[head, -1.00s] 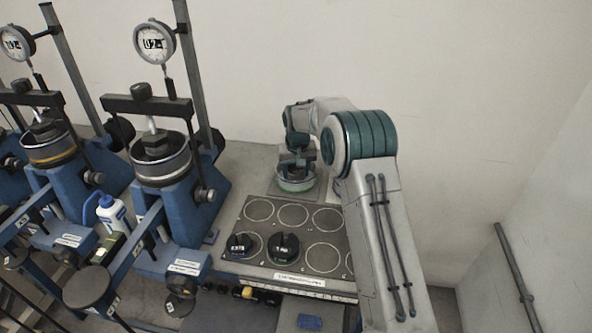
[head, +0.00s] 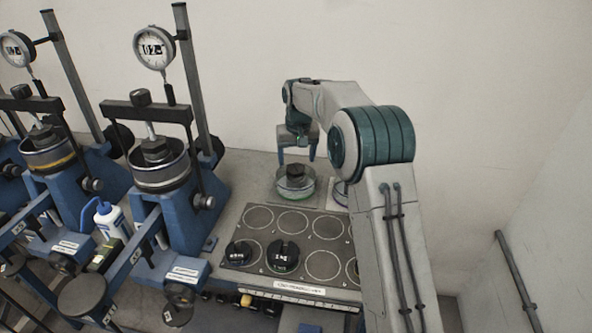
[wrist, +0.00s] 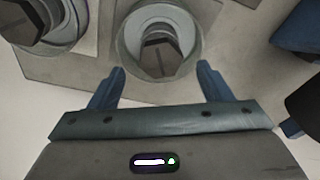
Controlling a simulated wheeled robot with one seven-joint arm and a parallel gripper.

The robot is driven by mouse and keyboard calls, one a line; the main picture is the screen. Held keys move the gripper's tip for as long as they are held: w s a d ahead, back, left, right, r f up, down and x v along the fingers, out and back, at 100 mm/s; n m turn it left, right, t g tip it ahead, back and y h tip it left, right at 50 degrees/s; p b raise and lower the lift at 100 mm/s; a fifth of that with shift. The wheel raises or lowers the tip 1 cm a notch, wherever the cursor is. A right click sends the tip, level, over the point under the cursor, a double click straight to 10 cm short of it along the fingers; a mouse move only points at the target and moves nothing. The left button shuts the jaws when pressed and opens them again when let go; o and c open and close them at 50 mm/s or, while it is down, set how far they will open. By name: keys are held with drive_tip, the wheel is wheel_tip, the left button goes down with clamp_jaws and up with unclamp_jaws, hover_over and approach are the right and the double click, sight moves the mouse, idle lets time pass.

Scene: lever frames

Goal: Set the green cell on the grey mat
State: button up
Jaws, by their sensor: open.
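The green cell (head: 294,190) is a round clear dish with a green band and a dark knob on top. It stands upright on the grey mat (head: 272,203) at the back of the bench; it also shows in the wrist view (wrist: 188,40), seen from above. My gripper (head: 297,156) is open and empty above the cell, clear of its knob. In the wrist view, the fingers of my gripper (wrist: 161,74) are spread apart, with the cell just beyond them.
Another cell (head: 340,193) stands to the right, partly hidden by my arm. In front lies a grey plate (head: 289,228) with ringed places and two black-knobbed weights (head: 283,257). Blue lever frames (head: 192,212) stand to the left. A wall closes the back.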

drive_tip(key=shift+s+r, duration=0.2)
drive_tip(key=shift+r, duration=1.05)
drive_tip(key=shift+s+d+r, duration=0.15)
drive_tip(key=shift+r, duration=0.1)
drive_tip(key=s+d+r+m, duration=0.1)
drive_tip(key=s+d+r, duration=0.3)
drive_tip(key=s, duration=0.5)
drive_tip(key=s+d+r, duration=0.4)
drive_tip(key=s+d, duration=0.1)
drive_tip(key=s, duration=0.5)
drive_tip(key=s+d+f, duration=0.2)
drive_tip(key=s, duration=0.8)
drive_tip(key=s+d+f+m+t, duration=0.1)
drive_tip(key=s+d+f, duration=0.1)
drive_tip(key=s, duration=0.8)
drive_tip(key=shift+s+d+f, duration=0.35)
drive_tip(key=shift+d+f, duration=0.05)
drive_tip(key=shift+f, duration=0.4)
